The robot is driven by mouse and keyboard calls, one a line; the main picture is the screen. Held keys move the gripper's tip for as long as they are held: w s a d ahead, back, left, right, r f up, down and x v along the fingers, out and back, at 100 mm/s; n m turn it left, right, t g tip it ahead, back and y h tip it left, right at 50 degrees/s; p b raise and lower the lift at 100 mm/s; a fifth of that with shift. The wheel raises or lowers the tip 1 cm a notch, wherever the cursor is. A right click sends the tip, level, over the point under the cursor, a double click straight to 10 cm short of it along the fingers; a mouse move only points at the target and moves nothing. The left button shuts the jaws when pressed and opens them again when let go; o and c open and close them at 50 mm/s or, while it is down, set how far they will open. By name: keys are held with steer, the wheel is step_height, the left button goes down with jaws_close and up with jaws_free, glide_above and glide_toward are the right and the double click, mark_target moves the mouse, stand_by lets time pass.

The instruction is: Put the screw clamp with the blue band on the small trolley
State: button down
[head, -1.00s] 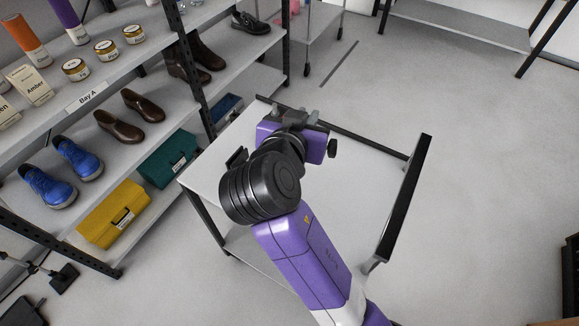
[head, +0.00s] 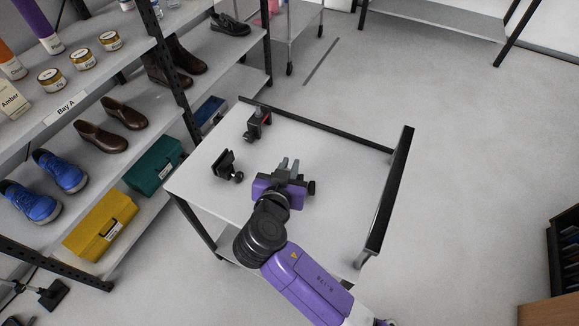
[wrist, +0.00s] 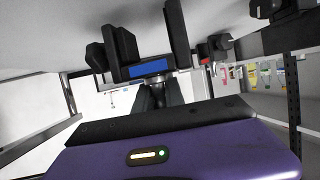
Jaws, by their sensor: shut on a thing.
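My gripper (head: 289,163) is over the white top of the small trolley (head: 330,175) in the head view. In the wrist view my gripper (wrist: 160,82) is shut on the dark screw clamp with the blue band (wrist: 151,69). Its two upright parts stand beyond my fingers, with a knob at the left. In the head view my gripper hides most of this clamp. I cannot tell whether it touches the trolley top.
A clamp with a red mark (head: 259,121) stands at the trolley's back left. Another dark clamp (head: 226,163) stands left of my gripper. A black rail (head: 391,190) edges the right side. The trolley top's right part is clear. Shelves with shoes (head: 104,138) stand left.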

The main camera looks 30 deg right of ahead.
steer(key=shift+f, duration=0.25)
steer(key=shift+f, duration=0.15)
steer(key=c, duration=1.8)
jaws_free()
steer(key=shift+f, duration=0.1)
steer(key=shift+c, duration=0.2)
steer(key=o, duration=0.4)
steer(key=shift+o, duration=0.2)
steer(key=shift+r, duration=0.25)
steer(key=b+v, duration=0.1)
steer(key=v, duration=1.1)
